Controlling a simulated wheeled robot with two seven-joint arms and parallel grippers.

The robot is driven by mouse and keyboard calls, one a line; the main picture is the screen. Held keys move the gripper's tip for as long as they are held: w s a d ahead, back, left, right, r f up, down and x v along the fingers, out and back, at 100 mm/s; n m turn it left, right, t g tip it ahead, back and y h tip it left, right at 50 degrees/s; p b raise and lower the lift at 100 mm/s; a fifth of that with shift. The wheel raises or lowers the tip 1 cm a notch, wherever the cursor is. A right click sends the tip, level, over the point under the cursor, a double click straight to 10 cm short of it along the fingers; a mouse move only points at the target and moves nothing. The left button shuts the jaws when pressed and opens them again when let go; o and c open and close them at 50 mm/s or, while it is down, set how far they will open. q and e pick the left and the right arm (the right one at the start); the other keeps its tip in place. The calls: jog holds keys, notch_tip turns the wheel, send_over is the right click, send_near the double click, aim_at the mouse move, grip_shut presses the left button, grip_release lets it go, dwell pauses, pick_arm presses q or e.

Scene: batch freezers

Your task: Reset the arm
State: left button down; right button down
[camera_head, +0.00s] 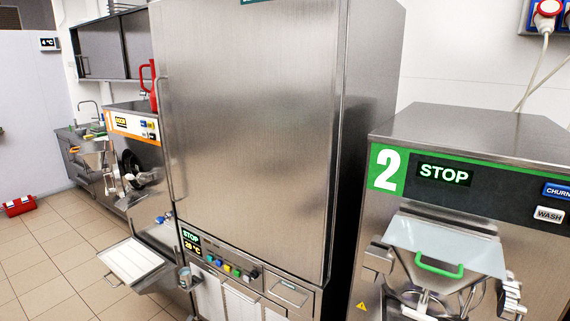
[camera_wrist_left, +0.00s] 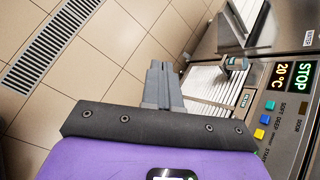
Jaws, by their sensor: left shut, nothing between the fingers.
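My left gripper (camera_wrist_left: 158,68) shows in the left wrist view, with grey fingers closed together and nothing between them. Behind the fingers are a black padded edge and a purple body, which is mine. The fingers point over the tiled floor, beside the front of the tall steel cabinet (camera_head: 250,125). I cannot tell whether they touch anything. Neither arm shows in the head view. My right gripper is in neither view.
The cabinet's control panel (camera_wrist_left: 285,95) reads STOP and 20 °C, right of the fingers. A slatted vent (camera_wrist_left: 203,88) lies beside it. A white tray (camera_head: 133,258) juts out at lower left. Machine 2 (camera_head: 475,190) stands at right. Floor (camera_head: 60,260) is open at left.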

pick_arm(q)
jog(key=s+d+f+n+g+h, duration=0.1)
jog(key=s+d+f+n+h, duration=0.15)
jog(key=s+d+f, duration=0.35)
jog(key=s+d+f+n+g+h, duration=0.1)
jog(key=s+d+f+n+h, duration=0.15)
jog(key=d, duration=0.45)
jog(key=s+d+f+n+g+h, duration=0.1)
jog(key=s+d+f+n+h, duration=0.15)
jog(key=s+d, duration=0.35)
jog(key=s+d+r+n+g+h, duration=0.1)
jog(key=s+d+n+h, duration=0.3)
jog(key=s+d+n, duration=0.8)
jog(key=s+d+r, duration=0.1)
jog(key=s+d, duration=0.4)
jog(key=d, duration=0.2)
jog(key=shift+s+d, duration=0.2)
jog(key=shift+s, duration=0.15)
jog(key=shift+r+n, duration=0.1)
jog(key=shift+n, duration=0.15)
